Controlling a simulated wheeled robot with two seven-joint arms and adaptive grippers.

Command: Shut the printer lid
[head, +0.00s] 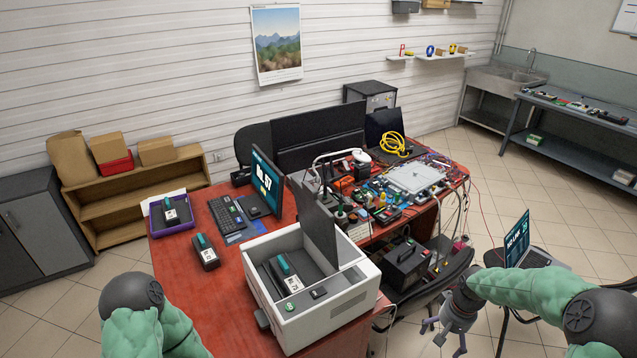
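The printer (300,318) is a white box on the front part of the red table. Its lid (318,228) is a dark panel standing upright, so the printer is open. Inside the open printer lies a dark and white device with a green top (284,270). My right gripper (442,338) is to the right of the printer, beyond the table edge, over the floor. Its fingers are spread and hold nothing. My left arm comes in at the bottom left; its gripper is out of the picture.
A similar handheld device (205,252) lies left of the printer, and another sits in a purple tray (172,224). A monitor (267,183) and keyboard (226,214) stand behind. Cluttered electronics (385,200) fill the table's far right. A laptop (518,240) is at the right.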

